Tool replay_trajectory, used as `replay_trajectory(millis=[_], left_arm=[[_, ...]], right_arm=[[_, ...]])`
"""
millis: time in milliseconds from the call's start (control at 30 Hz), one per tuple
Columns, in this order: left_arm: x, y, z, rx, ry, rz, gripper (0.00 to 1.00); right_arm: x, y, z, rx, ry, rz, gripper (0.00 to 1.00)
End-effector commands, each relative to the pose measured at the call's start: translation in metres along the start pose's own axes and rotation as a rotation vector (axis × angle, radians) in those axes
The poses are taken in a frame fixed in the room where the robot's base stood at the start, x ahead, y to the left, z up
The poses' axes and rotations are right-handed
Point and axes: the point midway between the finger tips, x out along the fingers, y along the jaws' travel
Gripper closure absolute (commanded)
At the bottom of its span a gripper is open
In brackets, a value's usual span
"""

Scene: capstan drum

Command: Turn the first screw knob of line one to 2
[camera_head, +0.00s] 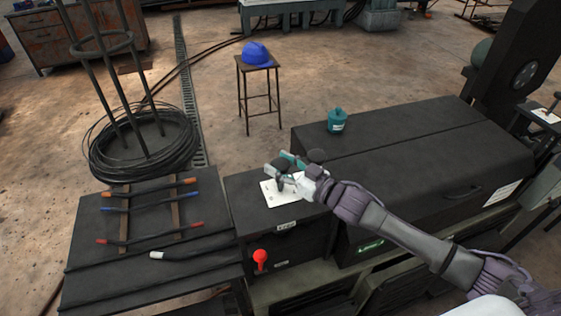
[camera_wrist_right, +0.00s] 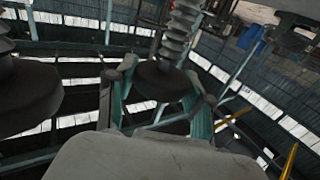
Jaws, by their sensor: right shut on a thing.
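My right gripper (camera_head: 284,168) reaches in from the right, above a white plate (camera_head: 273,198) on the near left end of the dark machine. In the right wrist view its teal fingers (camera_wrist_right: 160,105) stand on both sides of a dark round knob (camera_wrist_right: 160,80) and are shut on it. A grey ribbed screw shaft (camera_wrist_right: 180,32) runs up from that knob. A second dark knob (camera_wrist_right: 25,97) is at the left edge of the wrist view, apart from the fingers. I cannot read any scale or setting. My left gripper is out of view.
A teal container (camera_head: 337,121) stands on the machine top (camera_head: 420,135). A red knob (camera_head: 260,256) is on the front. The bench (camera_head: 200,265) at left holds several cables with coloured ends. A blue helmet (camera_head: 256,54) sits on a stool (camera_head: 259,100) behind.

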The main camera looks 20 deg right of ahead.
Motion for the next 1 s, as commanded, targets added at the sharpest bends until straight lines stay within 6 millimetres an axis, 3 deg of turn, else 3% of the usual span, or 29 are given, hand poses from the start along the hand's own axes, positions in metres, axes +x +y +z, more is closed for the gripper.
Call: replay_trajectory(millis=[700,733,900,1000], left_arm=[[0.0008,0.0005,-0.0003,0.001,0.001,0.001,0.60],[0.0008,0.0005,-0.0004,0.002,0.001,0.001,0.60],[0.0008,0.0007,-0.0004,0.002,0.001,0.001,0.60],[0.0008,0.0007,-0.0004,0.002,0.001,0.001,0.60]], right_arm=[[0.0008,0.0005,-0.0018,-0.003,0.004,-0.092,0.82],[0.0008,0.0005,-0.0018,-0.003,0.004,-0.092,0.46],[0.0008,0.0002,-0.0014,-0.002,0.003,-0.092,0.21],[0.0007,0.0000,-0.0010,-0.002,0.002,-0.092,0.21]])
